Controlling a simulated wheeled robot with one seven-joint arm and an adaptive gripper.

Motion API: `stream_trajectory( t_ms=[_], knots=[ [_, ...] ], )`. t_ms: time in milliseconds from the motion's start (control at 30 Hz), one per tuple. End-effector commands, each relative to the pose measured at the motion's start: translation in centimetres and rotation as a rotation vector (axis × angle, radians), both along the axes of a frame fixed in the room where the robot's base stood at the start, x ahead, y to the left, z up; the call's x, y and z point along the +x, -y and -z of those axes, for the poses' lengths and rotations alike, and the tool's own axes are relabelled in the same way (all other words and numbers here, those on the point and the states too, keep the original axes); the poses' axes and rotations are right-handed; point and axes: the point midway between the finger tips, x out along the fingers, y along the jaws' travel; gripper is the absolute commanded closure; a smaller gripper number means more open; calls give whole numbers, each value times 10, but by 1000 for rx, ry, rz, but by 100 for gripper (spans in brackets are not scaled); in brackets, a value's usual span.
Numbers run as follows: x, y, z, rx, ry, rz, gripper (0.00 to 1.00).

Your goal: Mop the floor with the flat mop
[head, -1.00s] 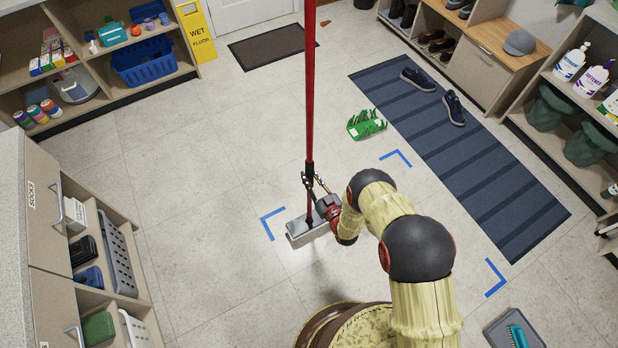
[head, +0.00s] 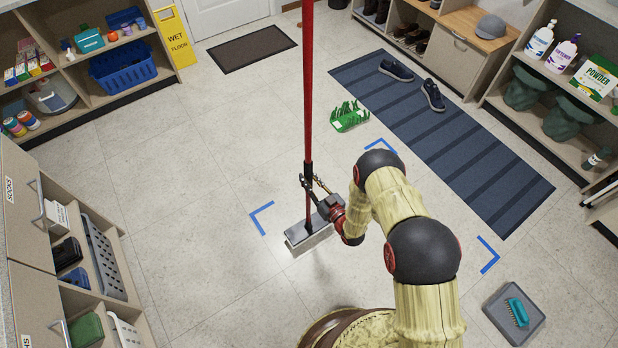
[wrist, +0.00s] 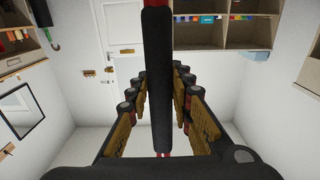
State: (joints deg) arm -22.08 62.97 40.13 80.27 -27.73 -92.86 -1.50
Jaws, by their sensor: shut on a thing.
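The flat mop has a long red pole (head: 308,80) standing near upright and a grey flat head (head: 309,234). The head is low, inside the blue corner marks (head: 262,217); I cannot tell whether it touches the floor (head: 200,200). My gripper (head: 316,190) is shut on the pole's lower part. In the wrist view the black grip sleeve (wrist: 157,80) runs between the fingers of my gripper (wrist: 158,100).
A green grass-like item (head: 350,117) lies beyond the marks, beside the blue striped rug (head: 440,140) with shoes (head: 432,95). A grey tray (head: 492,310) with a teal brush (head: 517,311) is front right. A yellow wet floor sign (head: 176,38) stands at back. Shelves line both sides.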

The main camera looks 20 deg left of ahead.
Motion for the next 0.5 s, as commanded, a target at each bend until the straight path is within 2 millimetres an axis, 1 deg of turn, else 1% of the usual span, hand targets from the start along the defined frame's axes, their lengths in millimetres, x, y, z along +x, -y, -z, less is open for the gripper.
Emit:
stream_trajectory(
  t_ms=[367,500],
  knots=[
    [1,-1,-1,2,4,0,100],
    [1,0,11,1,3,0,100]
  ],
)
